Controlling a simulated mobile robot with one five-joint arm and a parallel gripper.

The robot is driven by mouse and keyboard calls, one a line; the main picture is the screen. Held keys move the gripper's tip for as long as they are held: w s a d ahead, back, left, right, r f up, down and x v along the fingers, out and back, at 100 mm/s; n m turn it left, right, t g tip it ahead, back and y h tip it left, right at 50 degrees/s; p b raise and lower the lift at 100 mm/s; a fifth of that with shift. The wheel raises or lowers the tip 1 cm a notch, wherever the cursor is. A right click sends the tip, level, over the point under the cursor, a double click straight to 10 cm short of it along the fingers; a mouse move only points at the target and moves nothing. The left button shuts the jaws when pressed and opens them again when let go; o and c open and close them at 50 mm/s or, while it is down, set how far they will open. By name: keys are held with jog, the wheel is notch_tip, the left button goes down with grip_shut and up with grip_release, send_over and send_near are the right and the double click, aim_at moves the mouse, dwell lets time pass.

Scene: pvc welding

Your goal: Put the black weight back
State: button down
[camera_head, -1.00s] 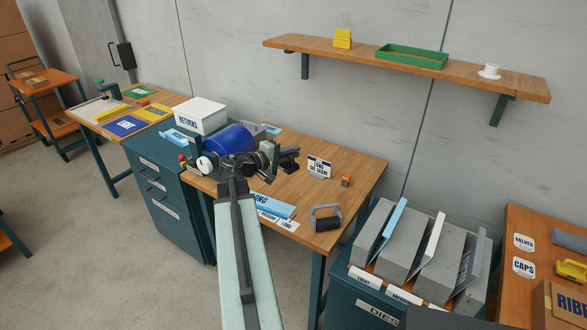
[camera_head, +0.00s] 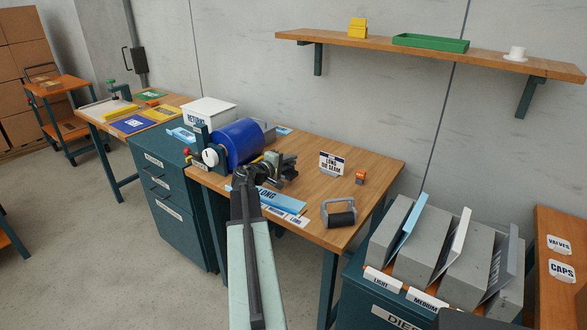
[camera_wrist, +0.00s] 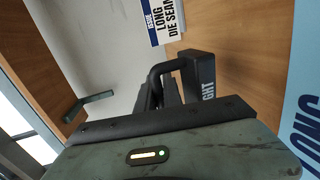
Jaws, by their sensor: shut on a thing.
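The black weight is in my gripper. In the wrist view it is a dark block (camera_wrist: 199,76) with a bent black handle and white letters ending "GHT". My gripper (camera_wrist: 166,88) is shut on its handle. In the head view my gripper (camera_head: 266,172) is over the wooden table (camera_head: 320,185), just right of a blue drum (camera_head: 240,142). The weight there is a dark shape partly hidden by the gripper. I cannot tell whether it touches the table. A blue strip marked LONG (camera_head: 284,201) lies just in front.
A grey-handled black roller (camera_head: 339,213) stands at the table's front right. A LONG DIE SEAM sign (camera_head: 331,164) and a small orange item (camera_head: 360,177) stand behind it. A white RETURNS box (camera_head: 209,112) is at the back left. Bare tabletop lies around the sign.

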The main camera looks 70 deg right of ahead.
jog(key=w+d, duration=0.1)
jog(key=d, duration=0.4)
jog(key=w+d+f+b, duration=0.1)
jog(key=d, duration=0.9)
jog(key=shift+w+d+f, duration=0.2)
jog(key=shift+w+d, duration=0.1)
jog(key=shift+w, duration=0.1)
notch_tip(320, 180, down, 4)
jog(key=b, duration=0.4)
jog(key=shift+r, duration=0.25)
jog(key=shift+f, duration=0.2)
jog(key=c, duration=1.5)
grip_release()
jog(key=shift+a+r, duration=0.1)
jog(key=shift+a+r, duration=0.15)
jog(key=shift+r, duration=0.05)
jog(key=p+v, duration=0.2)
jog(key=v, duration=0.9)
jog(key=shift+w+a+r, duration=0.1)
jog(key=shift+a, duration=0.25)
